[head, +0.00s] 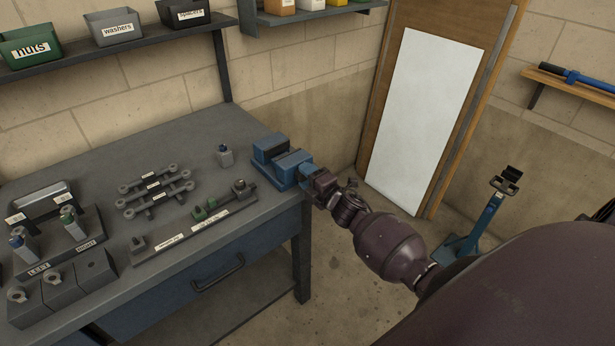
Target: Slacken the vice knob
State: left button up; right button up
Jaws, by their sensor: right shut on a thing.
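The blue vice (281,160) sits at the right end of the grey workbench, near its back corner. My right arm comes in from the lower right. My right gripper (312,183) is at the front right side of the vice, shut on the vice knob. The knob itself is mostly hidden by the gripper, and its turn cannot be made out. No part is clearly visible between the vice jaws. My left gripper is not in view.
The workbench (98,165) holds linkage parts (153,186), a long fixture (195,221), a small grey bottle-like item (225,155) and LEFT/RIGHT blocks (62,262). Bins labelled nuts (30,48) and washers (114,27) stand on a shelf above. A blue stand (484,222) is on the floor at right.

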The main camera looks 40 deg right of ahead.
jog(key=shift+w+r, duration=0.2)
jog(key=shift+r, duration=0.2)
jog(key=o, duration=0.9)
jog(key=shift+w+f, duration=0.25)
jog(key=shift+f, duration=0.15)
jog(key=shift+s, duration=0.25)
jog(key=s, duration=1)
jog(key=shift+s+d, duration=0.25)
jog(key=shift+d, duration=0.15)
